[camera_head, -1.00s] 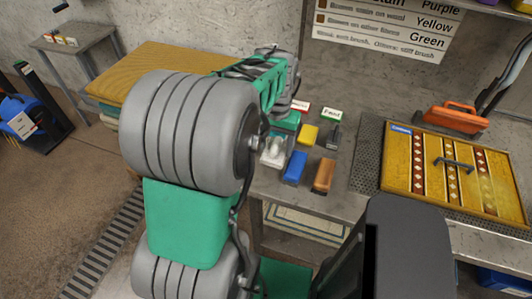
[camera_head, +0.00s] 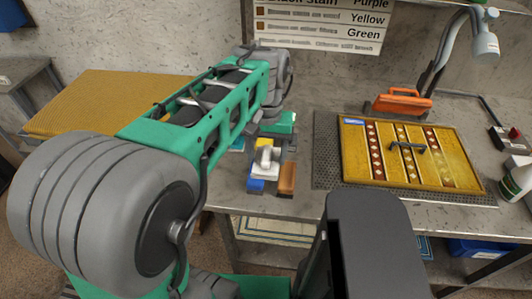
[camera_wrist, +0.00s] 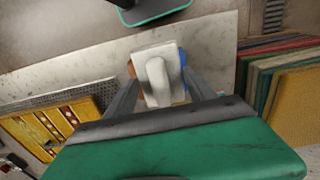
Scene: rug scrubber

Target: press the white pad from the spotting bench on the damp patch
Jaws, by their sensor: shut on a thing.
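The white pad (camera_head: 265,164) with a raised grip is held in my gripper (camera_wrist: 160,80). The wrist view shows the pad (camera_wrist: 155,64) between the two fingers, which are shut on its grip. In the head view the pad covers part of the blue block (camera_head: 256,186) and sits beside the brown block (camera_head: 287,180); it looks raised above the bench (camera_head: 308,207). A yellow rug piece (camera_head: 356,166) with rows of dark and pale spots lies to the right. I cannot tell a damp patch apart from its spots.
Folded rugs (camera_head: 95,98) lie to the left.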

